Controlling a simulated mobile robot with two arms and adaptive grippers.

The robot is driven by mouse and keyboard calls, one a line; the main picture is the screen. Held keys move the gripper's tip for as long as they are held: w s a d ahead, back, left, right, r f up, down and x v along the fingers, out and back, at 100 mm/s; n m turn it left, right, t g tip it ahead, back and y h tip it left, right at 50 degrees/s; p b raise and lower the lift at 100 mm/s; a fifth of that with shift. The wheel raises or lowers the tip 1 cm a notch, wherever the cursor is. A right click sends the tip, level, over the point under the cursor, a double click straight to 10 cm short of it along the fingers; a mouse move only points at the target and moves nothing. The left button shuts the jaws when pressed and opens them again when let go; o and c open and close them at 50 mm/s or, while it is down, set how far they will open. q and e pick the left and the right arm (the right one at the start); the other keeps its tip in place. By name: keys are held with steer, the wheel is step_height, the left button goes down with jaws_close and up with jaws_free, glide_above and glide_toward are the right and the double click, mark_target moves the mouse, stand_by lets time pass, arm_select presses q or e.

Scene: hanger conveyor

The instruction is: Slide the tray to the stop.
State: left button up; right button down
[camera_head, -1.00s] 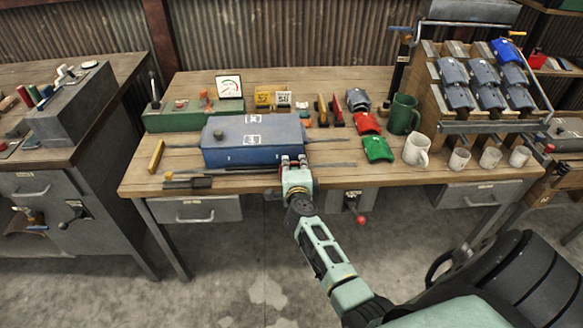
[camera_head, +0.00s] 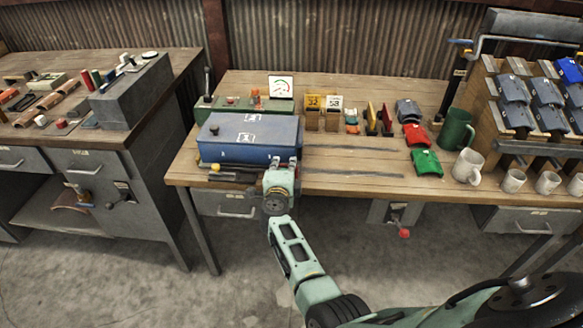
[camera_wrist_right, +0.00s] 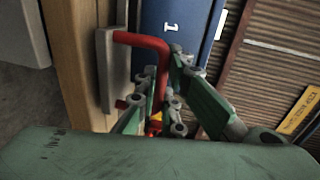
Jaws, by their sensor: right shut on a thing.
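The tray (camera_head: 240,153) is a long blue box with white labels on its top, at the left end of the wooden table in the head view. Dark rails (camera_head: 350,172) run along the table to its right. My right gripper (camera_head: 283,162) is at the tray's front right corner, shut on a red bent handle (camera_wrist_right: 148,42), seen clearly in the right wrist view beside the tray's blue face (camera_wrist_right: 178,22). A latch with a yellow knob (camera_head: 214,167) lies at the tray's front left. I cannot make out a gap at the tray's left end. My left gripper is not in view.
A green control box (camera_head: 210,106) with a lever and a gauge (camera_head: 281,86) stand behind the tray. The rails are clear.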

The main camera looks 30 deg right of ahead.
steer(key=shift+a, duration=0.25)
steer(key=c, duration=1.9)
jaws_free()
steer(key=shift+w+a, duration=0.1)
steer(key=shift+w, duration=0.05)
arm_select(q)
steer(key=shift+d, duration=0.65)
arm_select(e)
steer(key=shift+o, duration=0.3)
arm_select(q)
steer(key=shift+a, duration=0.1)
